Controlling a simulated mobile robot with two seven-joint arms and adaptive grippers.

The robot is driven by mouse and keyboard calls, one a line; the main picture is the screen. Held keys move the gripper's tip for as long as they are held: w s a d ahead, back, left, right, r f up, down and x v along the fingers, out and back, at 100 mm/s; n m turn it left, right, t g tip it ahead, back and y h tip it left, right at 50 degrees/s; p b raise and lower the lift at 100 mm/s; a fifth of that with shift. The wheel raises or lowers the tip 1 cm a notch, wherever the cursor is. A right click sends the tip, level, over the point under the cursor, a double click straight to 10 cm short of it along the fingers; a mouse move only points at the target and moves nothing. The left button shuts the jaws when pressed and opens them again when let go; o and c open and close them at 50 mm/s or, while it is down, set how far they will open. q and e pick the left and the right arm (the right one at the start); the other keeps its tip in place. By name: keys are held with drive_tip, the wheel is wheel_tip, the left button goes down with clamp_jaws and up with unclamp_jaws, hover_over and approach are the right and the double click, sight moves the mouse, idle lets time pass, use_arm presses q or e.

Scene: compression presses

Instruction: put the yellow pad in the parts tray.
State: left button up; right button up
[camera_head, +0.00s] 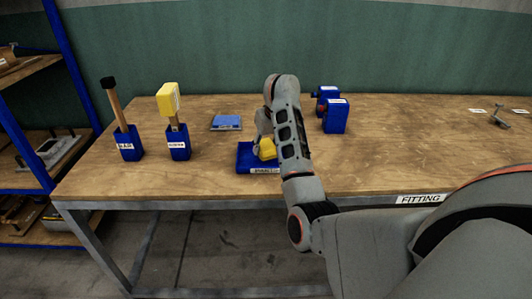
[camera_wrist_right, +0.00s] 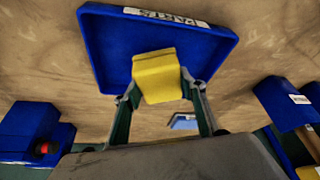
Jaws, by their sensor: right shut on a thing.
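The yellow pad (camera_head: 268,149) is a small block held by my right gripper (camera_head: 264,139) over the blue parts tray (camera_head: 244,160). In the right wrist view the pad (camera_wrist_right: 156,72) sits between the two fingers of the gripper (camera_wrist_right: 161,92), which is shut on it. The tray (camera_wrist_right: 106,48), with its "PARTS" label, lies behind the pad there. I cannot tell whether the pad touches the tray floor. In the head view my right arm hides part of the pad and the tray's right side. My left gripper is not in view.
Two blue press-like boxes (camera_head: 335,117) stand right of my arm. A flat blue block (camera_head: 227,121) lies behind the tray. Blue holders with a black-topped tool (camera_head: 129,145) and a yellow-headed tool (camera_head: 179,144) stand left.

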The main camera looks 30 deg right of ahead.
wheel_tip(320, 180, down, 2)
drive_tip(key=shift+d+f, duration=0.1)
drive_tip(key=shift+f, duration=0.05)
drive_tip(key=shift+f, duration=0.1)
drive_tip(key=shift+f, duration=0.15)
drive_tip(key=o, duration=0.9)
drive_tip(key=shift+o, duration=0.2)
drive_tip(key=shift+r, duration=0.2)
